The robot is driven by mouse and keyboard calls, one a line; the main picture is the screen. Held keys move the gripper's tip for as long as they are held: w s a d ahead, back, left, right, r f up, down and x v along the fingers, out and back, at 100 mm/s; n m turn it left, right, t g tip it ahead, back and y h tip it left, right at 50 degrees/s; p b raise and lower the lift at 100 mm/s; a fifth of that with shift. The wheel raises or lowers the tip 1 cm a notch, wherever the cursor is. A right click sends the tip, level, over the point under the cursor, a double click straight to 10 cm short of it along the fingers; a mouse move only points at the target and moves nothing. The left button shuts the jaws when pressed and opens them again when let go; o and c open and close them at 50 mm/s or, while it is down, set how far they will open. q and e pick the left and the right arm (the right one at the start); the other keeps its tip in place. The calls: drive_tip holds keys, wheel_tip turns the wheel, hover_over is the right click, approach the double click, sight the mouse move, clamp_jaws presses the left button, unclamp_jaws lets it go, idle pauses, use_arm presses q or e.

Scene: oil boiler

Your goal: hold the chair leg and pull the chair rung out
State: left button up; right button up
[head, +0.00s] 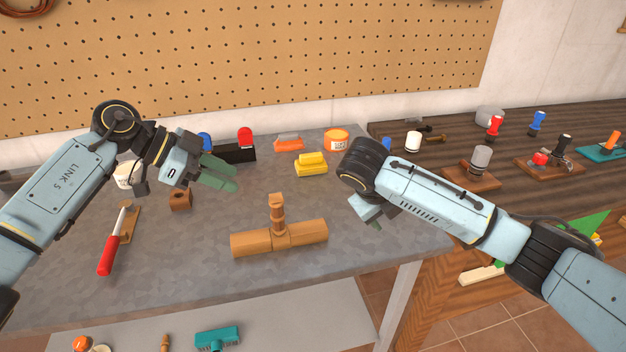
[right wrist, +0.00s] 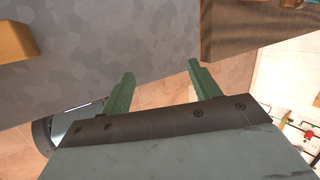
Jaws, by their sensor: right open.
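The chair leg (head: 305,234) is a brown wooden cylinder lying sideways on the grey workbench. The chair rung (head: 277,208) is a turned wooden piece joined to the leg's middle, pointing toward the back. My left gripper (head: 237,180) is open and empty, above the bench to the left of and behind the rung. My right gripper (right wrist: 161,68) is open and empty, right of the leg near the bench's right edge. In the head view its fingers are mostly hidden by its wrist. A wooden end at the top left of the right wrist view (right wrist: 14,42) looks like the leg.
A red-handled tool (head: 108,255) and a small brown block (head: 181,200) lie at the left. A yellow block (head: 311,165), an orange-and-white tub (head: 337,139) and a black holder (head: 236,153) stand behind. A dark wooden bench (head: 455,150) with stamp-like tools adjoins at right.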

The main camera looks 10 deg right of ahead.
drive_tip(key=w+a+r+m+g+y, duration=0.1)
drive_tip(key=w+a+r+m+y, duration=0.2)
drive_tip(key=a+m, duration=0.5)
drive_tip(key=m+g+y, duration=0.1)
drive_tip(key=m+y, duration=0.2)
drive_tip(key=m, duration=0.9)
approach(311, 226)
wheel_tip(311, 226, down, 10)
drive_tip(key=shift+w+f, duration=0.15)
drive_tip(key=shift+f, duration=0.05)
drive_tip(key=c, duration=1.2)
